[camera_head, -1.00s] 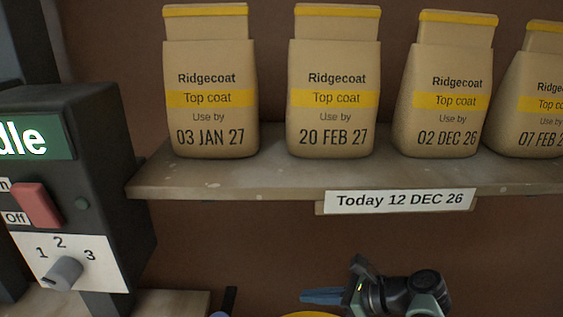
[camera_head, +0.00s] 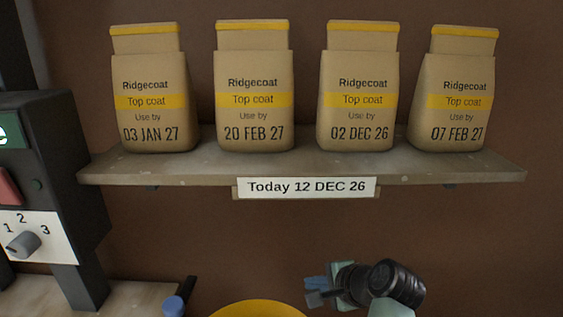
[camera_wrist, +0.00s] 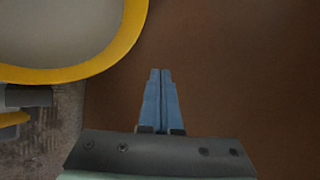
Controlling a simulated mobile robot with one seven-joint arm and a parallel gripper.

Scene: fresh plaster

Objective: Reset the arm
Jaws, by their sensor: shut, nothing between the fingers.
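My gripper (camera_head: 316,291) is low in the head view, right of centre, below the shelf and just right of a yellow rim. In the wrist view its two blue fingers (camera_wrist: 160,78) lie side by side, shut, with nothing between them. The wrist view shows plain brown beyond the fingertips. My arm behind the gripper runs out of the bottom of the head view.
A shelf (camera_head: 300,168) holds several Ridgecoat bags, with a card (camera_head: 306,187) reading "Today 12 DEC 26". A yellow-rimmed round container (camera_head: 258,309) is left of my gripper; it also shows in the wrist view (camera_wrist: 128,40). A dark machine with a dial (camera_head: 24,243) stands left.

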